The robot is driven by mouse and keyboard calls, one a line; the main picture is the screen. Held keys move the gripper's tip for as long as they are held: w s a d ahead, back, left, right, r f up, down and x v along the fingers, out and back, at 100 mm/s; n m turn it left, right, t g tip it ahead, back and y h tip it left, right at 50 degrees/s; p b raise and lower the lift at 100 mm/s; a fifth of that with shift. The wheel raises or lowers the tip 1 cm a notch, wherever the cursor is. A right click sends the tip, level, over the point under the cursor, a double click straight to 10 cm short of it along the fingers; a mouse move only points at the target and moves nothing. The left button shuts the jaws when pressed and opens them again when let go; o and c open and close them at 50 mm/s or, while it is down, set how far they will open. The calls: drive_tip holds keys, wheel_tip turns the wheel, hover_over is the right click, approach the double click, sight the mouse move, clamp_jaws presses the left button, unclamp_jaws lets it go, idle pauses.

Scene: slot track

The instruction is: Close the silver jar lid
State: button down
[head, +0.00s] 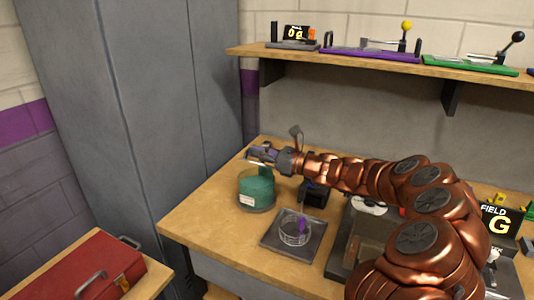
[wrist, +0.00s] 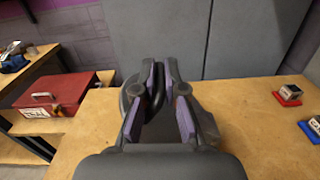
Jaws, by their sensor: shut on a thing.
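A teal glass jar (head: 257,190) with a pale label stands upright near the left edge of the bench in the head view. My gripper (head: 264,153) is just above the jar's mouth. A thin, pale edge, seemingly the silver lid (head: 257,163), shows beneath the fingers at the jar's top. In the wrist view my gripper (wrist: 160,78) has its purple-padded fingers drawn together around a dark grey curved piece (wrist: 133,92), likely the lid seen edge-on. The fingers hide much of it. I cannot tell whether the lid touches the jar rim.
Tall grey lockers (head: 130,100) stand behind left. A red toolbox (head: 103,268) is lower left.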

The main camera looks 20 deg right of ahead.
drive_tip(key=shift+d, duration=0.3)
drive_tip(key=c, duration=1.3)
unclamp_jaws()
drive_tip(key=shift+w, duration=0.1)
drive_tip(key=shift+o, duration=0.3)
drive_tip(key=shift+r, duration=0.1)
drive_tip(key=shift+s, duration=0.2)
drive_tip(key=shift+s, duration=0.1)
drive_tip(key=v, duration=1.1)
drive_tip(key=shift+s+d, duration=0.2)
drive_tip(key=shift+d, duration=0.15)
